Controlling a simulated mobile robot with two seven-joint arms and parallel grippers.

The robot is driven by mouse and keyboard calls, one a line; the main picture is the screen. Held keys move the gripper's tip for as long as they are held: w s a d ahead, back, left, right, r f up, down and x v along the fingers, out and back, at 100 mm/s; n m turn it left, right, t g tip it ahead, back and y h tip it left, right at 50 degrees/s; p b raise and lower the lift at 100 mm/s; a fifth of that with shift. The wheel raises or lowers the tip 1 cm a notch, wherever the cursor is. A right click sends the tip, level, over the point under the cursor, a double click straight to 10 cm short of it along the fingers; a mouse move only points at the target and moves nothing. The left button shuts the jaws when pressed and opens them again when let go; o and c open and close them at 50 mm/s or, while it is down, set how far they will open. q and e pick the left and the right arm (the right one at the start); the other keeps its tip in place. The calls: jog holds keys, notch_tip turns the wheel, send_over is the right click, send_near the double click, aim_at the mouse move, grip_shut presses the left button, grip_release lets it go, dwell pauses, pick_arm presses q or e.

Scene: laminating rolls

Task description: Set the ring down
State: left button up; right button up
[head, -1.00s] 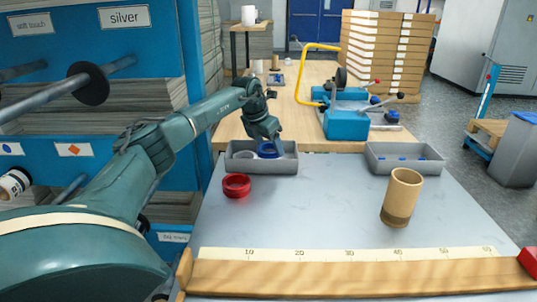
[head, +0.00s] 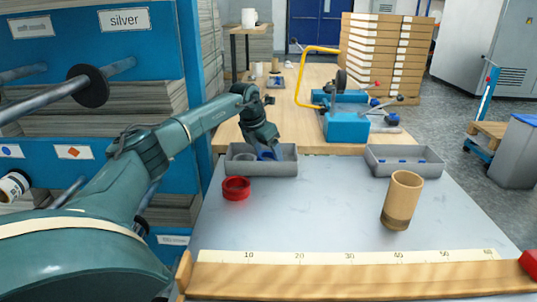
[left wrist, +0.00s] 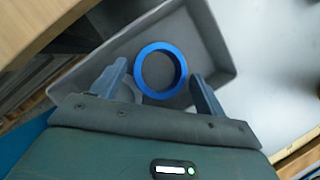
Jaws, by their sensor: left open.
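A blue ring (left wrist: 139,68) lies flat in the left grey tray (head: 262,169), seen from above in the left wrist view. In the head view only part of the blue ring (head: 267,156) shows, beneath my gripper. My left gripper (head: 266,150) is open over the tray, its two fingers on either side of the ring. In the left wrist view a gap shows between the ring and the right finger; the left finger is close to it. My right gripper is not in view.
A red ring (head: 236,195) lies on the table just in front of the left tray. A cardboard tube (head: 402,200) stands at the right, near a second grey tray (head: 404,172). A wooden ruler (head: 350,277) runs along the front edge. The middle of the table is clear.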

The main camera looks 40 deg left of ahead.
pick_arm(q)
jog(key=p+v, duration=0.1)
jog(key=v, duration=0.9)
